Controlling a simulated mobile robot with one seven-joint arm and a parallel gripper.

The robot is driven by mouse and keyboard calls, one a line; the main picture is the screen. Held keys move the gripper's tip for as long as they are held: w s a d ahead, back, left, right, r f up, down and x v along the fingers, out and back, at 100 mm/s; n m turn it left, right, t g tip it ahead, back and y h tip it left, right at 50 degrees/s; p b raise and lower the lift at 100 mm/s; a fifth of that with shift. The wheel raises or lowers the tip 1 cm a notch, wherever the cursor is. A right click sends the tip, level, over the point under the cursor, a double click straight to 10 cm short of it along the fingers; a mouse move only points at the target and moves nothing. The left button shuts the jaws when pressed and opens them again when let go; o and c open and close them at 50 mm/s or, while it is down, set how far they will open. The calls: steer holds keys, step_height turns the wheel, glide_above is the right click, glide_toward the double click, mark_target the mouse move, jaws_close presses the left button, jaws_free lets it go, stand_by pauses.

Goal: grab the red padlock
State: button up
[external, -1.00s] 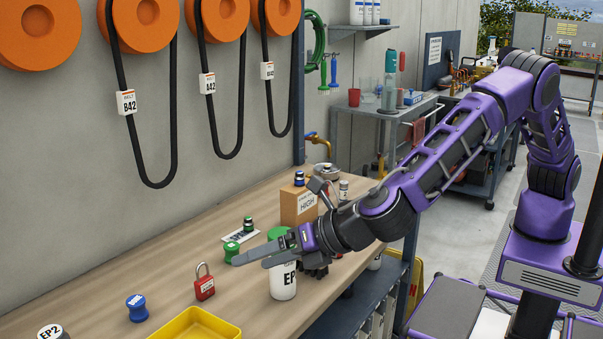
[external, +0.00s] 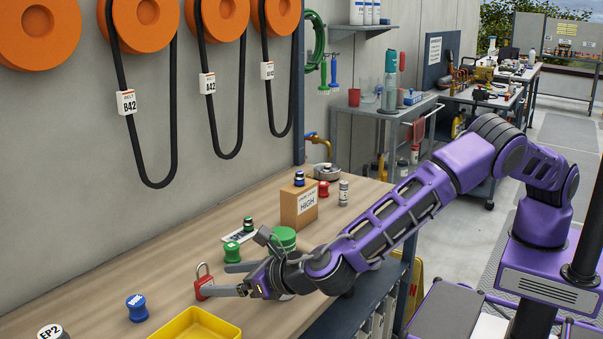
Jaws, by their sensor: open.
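The red padlock (external: 201,281) stands on the wooden bench with its silver shackle up, partly covered at its lower right by a finger of my gripper. My gripper (external: 214,280) is open, low over the bench, and points left at the padlock. One finger reaches in front of the padlock's body and the other lies to its right and farther back. I cannot tell whether either finger touches it.
A yellow tray (external: 195,329) is at the front, with a blue spool (external: 137,307) to its left. Behind my gripper are a green spool (external: 232,251), a green-lidded container (external: 284,238) and a cardboard box (external: 298,205). Bare bench lies left of the padlock.

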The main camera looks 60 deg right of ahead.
mark_target(202, 278)
steer(key=shift+r+x, duration=0.15)
steer(key=shift+x, duration=1.4)
steer(key=shift+r+x, duration=0.15)
steer(key=shift+x, duration=1.45)
steer(key=shift+w+d, duration=0.1)
steer(key=shift+d, duration=0.05)
jaws_close()
